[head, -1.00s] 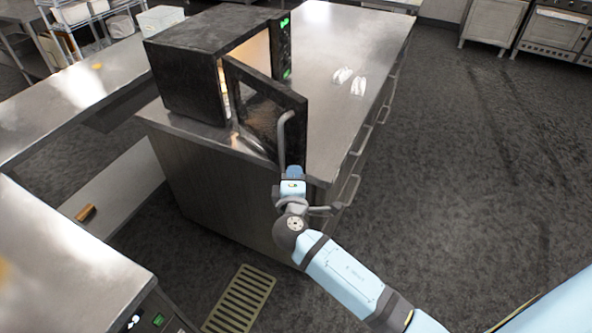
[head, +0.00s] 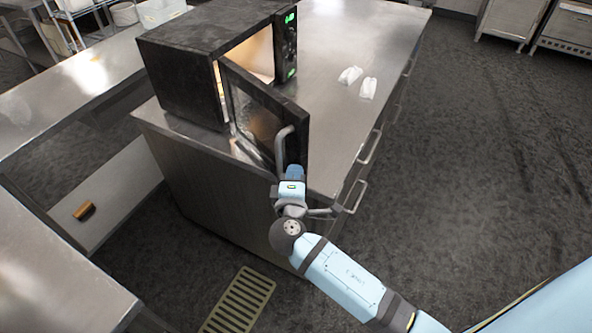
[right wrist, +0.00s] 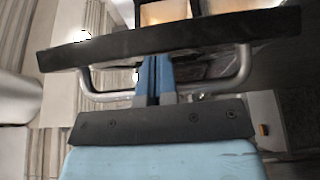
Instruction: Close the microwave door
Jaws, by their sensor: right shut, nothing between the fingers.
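The black microwave (head: 185,75) stands on the steel counter in the head view, its inside lit. Its door (head: 262,112) is open and swung out toward me. A curved grey handle (head: 281,150) is on the door's outer face. My right gripper (head: 293,172) is at the lower end of the handle. In the right wrist view the blue fingers (right wrist: 153,75) are shut together and empty, between the two ends of the handle (right wrist: 240,75), close to the door edge (right wrist: 170,38). I cannot tell whether they touch the door. My left gripper is not in view.
The steel counter (head: 335,110) is mostly clear, with two small white items (head: 350,75) right of the microwave. Drawer handles (head: 369,147) stick out on its right side. Another steel table (head: 60,95) is at the left. A floor grate (head: 240,300) lies in front.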

